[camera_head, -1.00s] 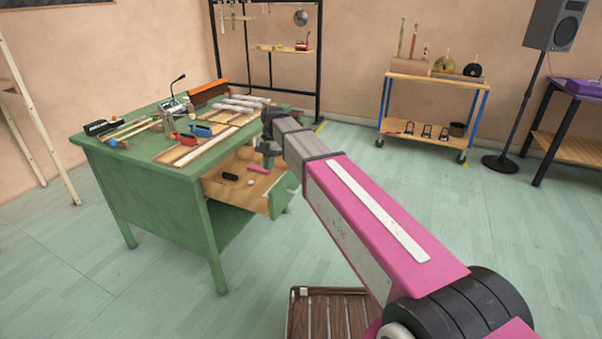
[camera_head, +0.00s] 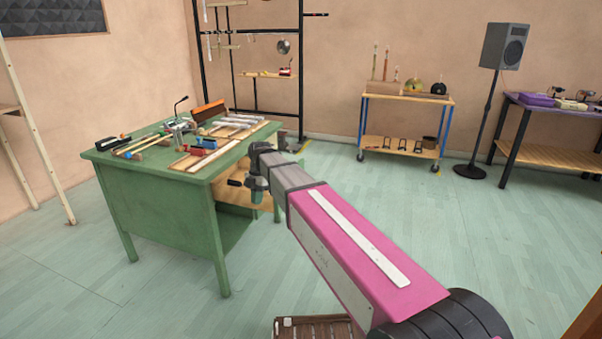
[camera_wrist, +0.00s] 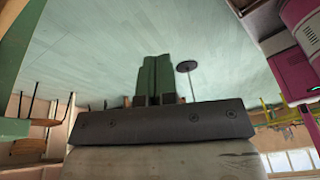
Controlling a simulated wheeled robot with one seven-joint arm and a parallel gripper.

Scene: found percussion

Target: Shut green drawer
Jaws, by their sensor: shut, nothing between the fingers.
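The green drawer belongs to the green desk (camera_head: 165,205) and sticks out of its right side in the head view. Its tan wooden inside (camera_head: 232,196) shows, with a dark object (camera_head: 236,183) near it. Most of the drawer front is hidden behind my arm; only a green sliver (camera_head: 277,208) shows. My gripper (camera_head: 258,186) points down at the drawer's outer part; I cannot tell whether it touches. In the wrist view its green fingers (camera_wrist: 155,76) are together, with nothing between them.
The desk top carries wooden bars, a microphone stand (camera_head: 179,118) and small tools. A black rack (camera_head: 302,70) stands behind. A wheeled cart (camera_head: 406,120) and a speaker (camera_head: 505,46) on a stand are to the right.

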